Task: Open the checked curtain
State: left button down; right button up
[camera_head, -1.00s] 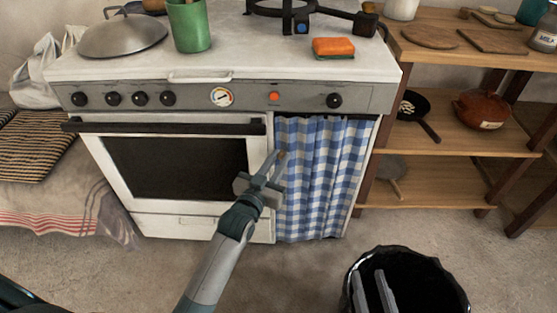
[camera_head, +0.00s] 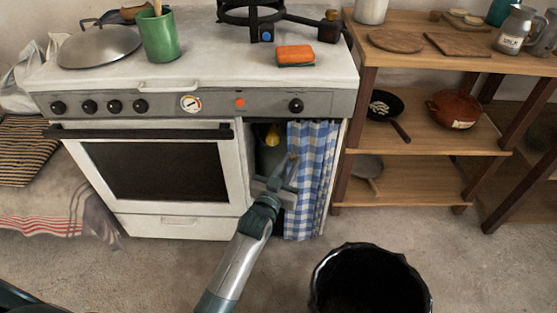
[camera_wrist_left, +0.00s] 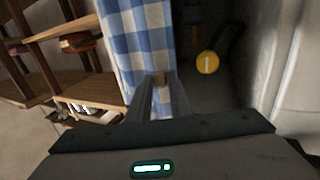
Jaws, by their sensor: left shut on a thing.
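The blue-and-white checked curtain (camera_head: 312,185) hangs at the right of the stove front, bunched over the right part of the compartment. The left part of the compartment is uncovered and shows a dark inside with a grey-green body and a yellow part (camera_head: 273,136). My left gripper (camera_head: 289,164) is shut on the curtain's left edge. In the left wrist view its fingers (camera_wrist_left: 157,84) are at the edge of the curtain (camera_wrist_left: 137,40), with a round yellow part (camera_wrist_left: 207,62) inside the compartment. My right gripper is not in view.
The white stove (camera_head: 170,225) has a closed oven door (camera_head: 155,170) left of the compartment. A wooden shelf (camera_head: 430,128) stands to the right. A black bin (camera_head: 330,262) is on the floor at the front. The floor before the curtain is mostly clear.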

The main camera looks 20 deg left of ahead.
aim_at(308, 153)
pick_arm(q)
jog(key=shift+w+d, duration=0.25)
jog(key=shift+d, duration=0.65)
jog(key=shift+w+d, duration=0.25)
jog(key=shift+d, duration=0.6)
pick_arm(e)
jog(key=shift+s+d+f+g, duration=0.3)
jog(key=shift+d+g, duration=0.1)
pick_arm(q)
jog(key=c, duration=1.6)
grip_release()
jog(key=shift+c, duration=0.2)
